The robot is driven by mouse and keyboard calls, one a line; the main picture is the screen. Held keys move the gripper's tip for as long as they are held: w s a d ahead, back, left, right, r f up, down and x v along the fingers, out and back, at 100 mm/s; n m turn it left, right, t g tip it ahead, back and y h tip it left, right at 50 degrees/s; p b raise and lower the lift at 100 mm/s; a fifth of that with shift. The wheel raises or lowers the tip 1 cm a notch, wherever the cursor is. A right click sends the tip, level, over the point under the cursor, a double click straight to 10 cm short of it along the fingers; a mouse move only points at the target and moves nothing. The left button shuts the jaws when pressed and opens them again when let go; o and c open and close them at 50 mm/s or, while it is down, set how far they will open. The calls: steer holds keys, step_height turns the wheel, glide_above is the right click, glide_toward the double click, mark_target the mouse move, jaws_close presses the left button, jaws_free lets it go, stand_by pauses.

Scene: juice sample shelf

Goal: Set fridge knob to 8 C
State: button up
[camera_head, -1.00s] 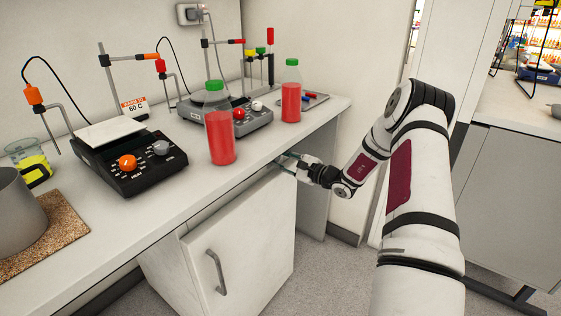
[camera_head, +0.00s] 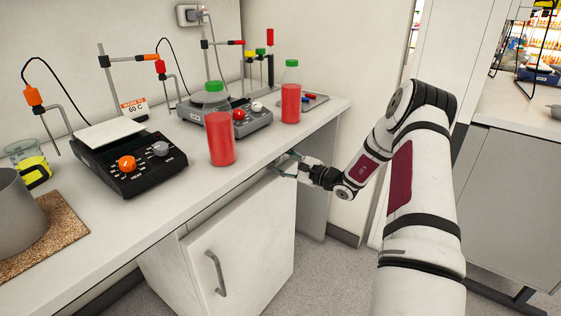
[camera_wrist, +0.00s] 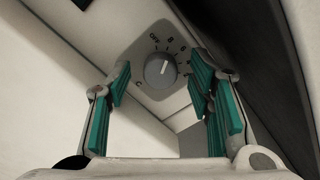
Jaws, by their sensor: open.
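The fridge knob (camera_wrist: 160,70) is a round grey dial with a white pointer line on a light plate, seen in the wrist view. Marks including OFF, 8 and 6 run around its upper side, and a C is at lower left. The pointer is turned roughly upward, near the 8; its exact setting is hard to read. My gripper (camera_wrist: 160,84) is open, its green-padded fingers to the left and right of the knob; I cannot tell whether they touch it. In the head view my gripper (camera_head: 285,166) is under the bench edge, above the white fridge (camera_head: 245,245), and the knob is hidden.
The bench (camera_head: 130,220) overhangs the fridge. Juice bottles (camera_head: 221,140) and (camera_head: 290,104) stand on it near the front edge, above my gripper. A black hotplate (camera_head: 130,165) stands further left. The floor right of the fridge is clear.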

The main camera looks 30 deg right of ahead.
steer(key=v, duration=1.1)
steer(key=shift+s, duration=0.25)
steer(key=shift+d, duration=0.1)
